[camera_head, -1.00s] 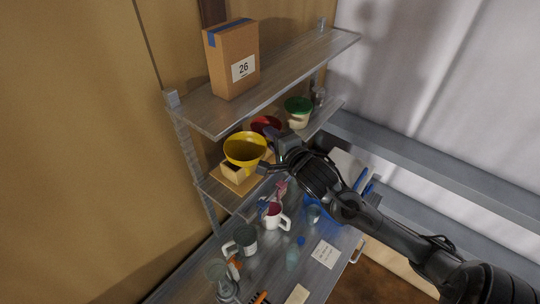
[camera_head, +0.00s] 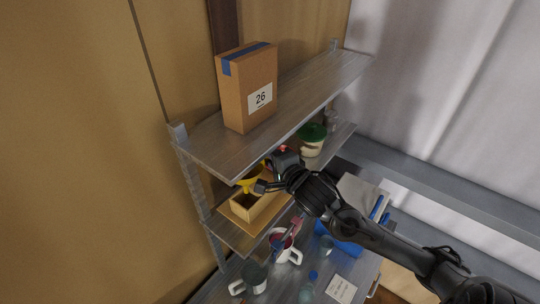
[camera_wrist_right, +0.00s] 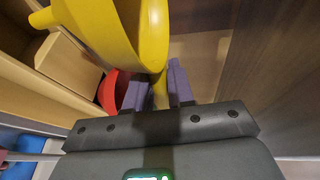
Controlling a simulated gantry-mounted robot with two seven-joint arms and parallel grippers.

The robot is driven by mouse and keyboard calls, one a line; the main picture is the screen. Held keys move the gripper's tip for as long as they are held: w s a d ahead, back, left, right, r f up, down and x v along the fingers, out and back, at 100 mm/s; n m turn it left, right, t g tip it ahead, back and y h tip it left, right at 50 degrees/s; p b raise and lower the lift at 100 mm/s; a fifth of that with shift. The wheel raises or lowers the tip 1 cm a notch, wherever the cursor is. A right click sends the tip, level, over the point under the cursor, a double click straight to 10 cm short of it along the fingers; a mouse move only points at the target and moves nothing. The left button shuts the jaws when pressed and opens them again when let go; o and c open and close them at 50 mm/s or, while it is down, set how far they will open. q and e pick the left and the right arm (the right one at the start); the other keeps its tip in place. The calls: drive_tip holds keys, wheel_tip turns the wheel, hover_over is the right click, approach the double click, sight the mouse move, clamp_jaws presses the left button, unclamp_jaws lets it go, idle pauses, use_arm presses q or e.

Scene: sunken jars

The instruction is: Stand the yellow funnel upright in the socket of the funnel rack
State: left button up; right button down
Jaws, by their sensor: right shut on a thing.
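The yellow funnel (camera_head: 252,182) is at the middle shelf, partly hidden by the upper shelf's edge and my right gripper. My right gripper (camera_head: 268,178) is shut on the funnel's rim or tab; the right wrist view shows its fingers (camera_wrist_right: 158,92) around a yellow part below the funnel's bowl (camera_wrist_right: 105,25). The funnel's spout (camera_wrist_right: 42,18) points left in that view, close to the wooden block. The funnel rack (camera_head: 245,210), a light wooden block on a base, is just below the funnel. Its socket is hidden, so I cannot tell whether the spout is in it. My left gripper is not in view.
The upper shelf (camera_head: 205,140) overhangs the rack and carries a cardboard box (camera_head: 248,90). A red vessel (camera_wrist_right: 112,92) is beside the funnel. A green-topped pot (camera_head: 312,140) stands farther right. Mugs (camera_head: 285,245) and other items crowd the worktop below.

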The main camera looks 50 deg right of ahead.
drive_tip(key=shift+f+b, duration=0.8)
drive_tip(key=shift+f, duration=0.1)
drive_tip(key=shift+f+b, duration=0.55)
drive_tip(key=shift+f, duration=0.2)
wheel_tip(320, 180, down, 3)
drive_tip(key=shift+f+b, duration=0.1)
drive_tip(key=shift+b, duration=0.9)
drive_tip(key=shift+f+b, duration=0.45)
drive_tip(key=shift+f, duration=0.6)
drive_tip(key=c, duration=0.9)
unclamp_jaws()
drive_tip(key=shift+c, duration=0.2)
drive_tip(key=shift+o, duration=0.2)
